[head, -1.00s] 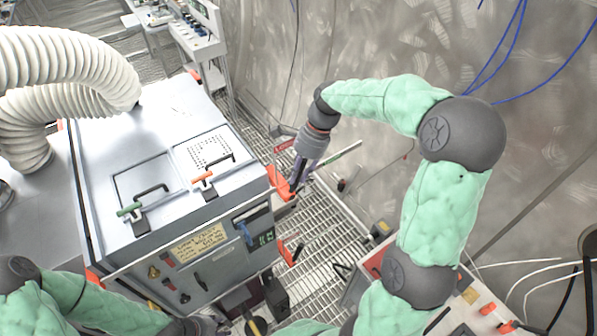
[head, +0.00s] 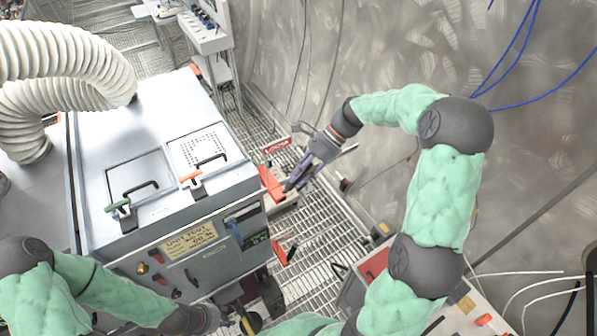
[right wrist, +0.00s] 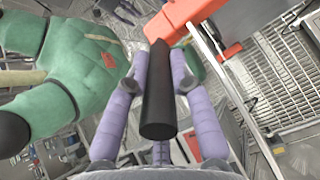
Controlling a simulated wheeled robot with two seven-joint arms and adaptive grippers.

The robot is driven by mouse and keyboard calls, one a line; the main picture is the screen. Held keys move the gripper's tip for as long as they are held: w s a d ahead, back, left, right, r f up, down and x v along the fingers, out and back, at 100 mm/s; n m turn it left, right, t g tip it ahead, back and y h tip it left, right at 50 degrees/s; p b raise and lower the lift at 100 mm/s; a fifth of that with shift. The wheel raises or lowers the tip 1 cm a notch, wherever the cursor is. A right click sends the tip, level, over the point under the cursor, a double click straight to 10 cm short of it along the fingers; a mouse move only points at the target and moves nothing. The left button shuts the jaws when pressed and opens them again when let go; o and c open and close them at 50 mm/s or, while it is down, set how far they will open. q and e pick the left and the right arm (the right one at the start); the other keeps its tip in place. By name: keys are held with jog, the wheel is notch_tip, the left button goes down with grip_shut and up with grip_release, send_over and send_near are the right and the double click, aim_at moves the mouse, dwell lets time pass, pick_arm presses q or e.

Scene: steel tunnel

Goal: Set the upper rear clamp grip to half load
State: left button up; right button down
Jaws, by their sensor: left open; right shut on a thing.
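The upper rear clamp is an orange-red body (head: 271,184) at the right rear corner of the grey cabinet; its body also shows at the top of the right wrist view (right wrist: 187,16). My right gripper (head: 294,181) is at this clamp. In the right wrist view its purple fingers (right wrist: 158,72) are shut on a black grip (right wrist: 158,108), one on each side. The grip's far end reaches toward the orange body. Any load marking on the clamp is too small to read. My left gripper (head: 212,317) is low in front of the cabinet, partly visible, open, its fingertips unclear.
The grey cabinet (head: 110,230) has green-handled and orange-handled lids on top. A lower orange clamp (head: 279,252) sits at its right side. Grating floor (head: 318,228) lies to the right. A white hose (head: 60,60) is at left, the curved steel wall (head: 400,40) at right.

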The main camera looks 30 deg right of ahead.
jog(key=shift+d+f+y, duration=0.4)
jog(key=shift+d+y, duration=0.05)
jog(key=shift+y, duration=0.25)
jog(key=shift+w+d+f+y, duration=0.1)
jog(key=shift+d+f+y, duration=0.2)
jog(key=shift+y, duration=0.4)
jog(key=shift+a, duration=0.1)
jog(key=c, duration=1.1)
grip_release()
jog(key=shift+f, duration=0.1)
jog(key=shift+o, duration=0.2)
jog(key=v, duration=1.2)
